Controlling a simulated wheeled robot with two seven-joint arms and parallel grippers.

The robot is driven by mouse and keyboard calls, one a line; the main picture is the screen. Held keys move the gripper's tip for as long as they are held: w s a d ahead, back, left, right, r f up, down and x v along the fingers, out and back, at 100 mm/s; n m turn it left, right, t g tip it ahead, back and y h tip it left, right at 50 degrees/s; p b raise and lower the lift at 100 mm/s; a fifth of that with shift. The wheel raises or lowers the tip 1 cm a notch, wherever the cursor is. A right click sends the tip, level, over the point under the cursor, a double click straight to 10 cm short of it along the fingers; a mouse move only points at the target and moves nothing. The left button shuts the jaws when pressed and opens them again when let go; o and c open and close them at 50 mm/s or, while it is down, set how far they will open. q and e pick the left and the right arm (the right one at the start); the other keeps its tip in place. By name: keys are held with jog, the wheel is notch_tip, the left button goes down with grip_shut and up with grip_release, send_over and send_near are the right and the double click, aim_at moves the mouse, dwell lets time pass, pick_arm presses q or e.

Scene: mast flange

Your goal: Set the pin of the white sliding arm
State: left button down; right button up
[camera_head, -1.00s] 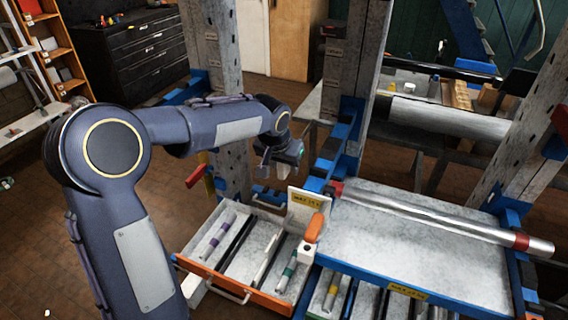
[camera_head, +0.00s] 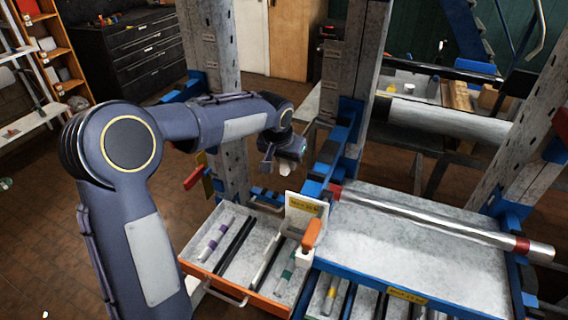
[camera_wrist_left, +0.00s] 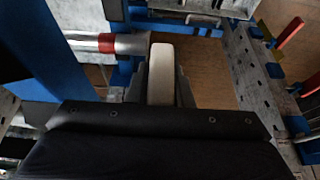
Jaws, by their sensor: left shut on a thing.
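My left gripper (camera_head: 278,163) hangs pointing down beside the middle upright, above and behind the open drawer. It is shut on a pale, rounded piece (camera_wrist_left: 160,75), which stands out between the fingers in the left wrist view. A small pale tip (camera_head: 285,170) shows under the gripper in the head view. I cannot tell whether this piece is the pin or part of the white sliding arm. The fingertips are mostly hidden. A white block with an orange handle (camera_head: 312,234) stands at the drawer's right edge, below and right of the gripper. My right gripper is not in view.
The open orange-fronted drawer (camera_head: 238,291) holds several rods, some with purple or teal bands. A grey tray with blue edges (camera_head: 420,240) carries a long silver bar with red bands (camera_head: 440,218). Perforated uprights (camera_head: 352,75) stand close around the gripper. A red lever (camera_head: 193,178) is at left.

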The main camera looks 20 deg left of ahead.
pick_arm(q)
jog(key=shift+w, duration=0.7)
jog(key=shift+r, duration=0.15)
jog(key=c, duration=1.3)
grip_release()
jog(key=shift+b+v, duration=0.5)
jog(key=shift+v, duration=3.35)
jog(key=shift+s, duration=0.2)
